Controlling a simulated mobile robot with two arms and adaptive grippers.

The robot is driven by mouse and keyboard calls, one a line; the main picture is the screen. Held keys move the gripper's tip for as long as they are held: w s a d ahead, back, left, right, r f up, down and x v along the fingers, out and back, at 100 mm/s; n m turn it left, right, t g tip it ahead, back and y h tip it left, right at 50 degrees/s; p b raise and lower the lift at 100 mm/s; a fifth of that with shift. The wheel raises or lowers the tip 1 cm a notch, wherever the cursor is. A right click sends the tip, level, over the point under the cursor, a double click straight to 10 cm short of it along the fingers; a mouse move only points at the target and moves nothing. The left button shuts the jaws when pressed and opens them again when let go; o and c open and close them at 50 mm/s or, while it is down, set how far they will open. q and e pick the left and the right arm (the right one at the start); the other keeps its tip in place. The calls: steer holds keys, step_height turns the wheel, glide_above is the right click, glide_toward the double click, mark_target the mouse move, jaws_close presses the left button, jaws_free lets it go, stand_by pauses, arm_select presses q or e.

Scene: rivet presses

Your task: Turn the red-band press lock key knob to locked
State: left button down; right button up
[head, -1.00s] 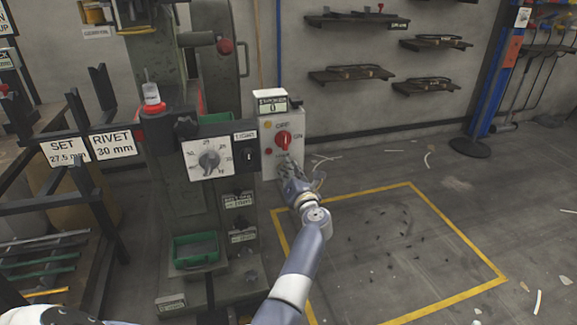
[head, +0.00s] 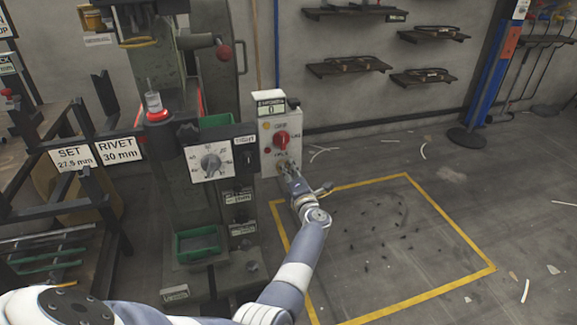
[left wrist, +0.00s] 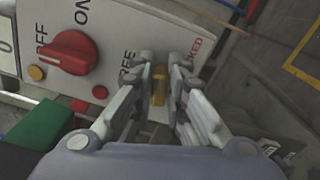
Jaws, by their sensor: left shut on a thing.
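The press (head: 213,250) stands left of centre in the head view, with a red ring near its clear cylinder. Its pale control box (head: 268,122) carries a red ON/OFF knob (head: 282,140). My left gripper (head: 285,172) is at the lower part of this box. In the left wrist view, the red knob (left wrist: 70,58) is to the left of the fingers. My left gripper (left wrist: 158,88) is shut on the brass-coloured lock key knob (left wrist: 158,85), which stands between its fingers. The word LOCKED is partly visible by the right finger. My right gripper is not in view.
A white dial panel (head: 208,162) is left of the box, above a green tray (head: 198,243). A dark rack with SET and RIVET signs (head: 118,150) stands at the left. Yellow-lined floor (head: 400,250) is open at the right.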

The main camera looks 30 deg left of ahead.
arm_select(q)
steer(key=m+p, duration=0.1)
steer(key=m, duration=0.1)
steer(key=shift+w+d+m, duration=0.1)
steer(key=shift+m, duration=0.2)
steer(key=shift+f+m, duration=0.15)
steer(key=shift+m, duration=0.35)
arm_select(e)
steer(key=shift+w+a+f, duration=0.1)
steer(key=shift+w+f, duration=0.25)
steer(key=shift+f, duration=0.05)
arm_select(q)
steer(key=c, duration=1.6)
jaws_free()
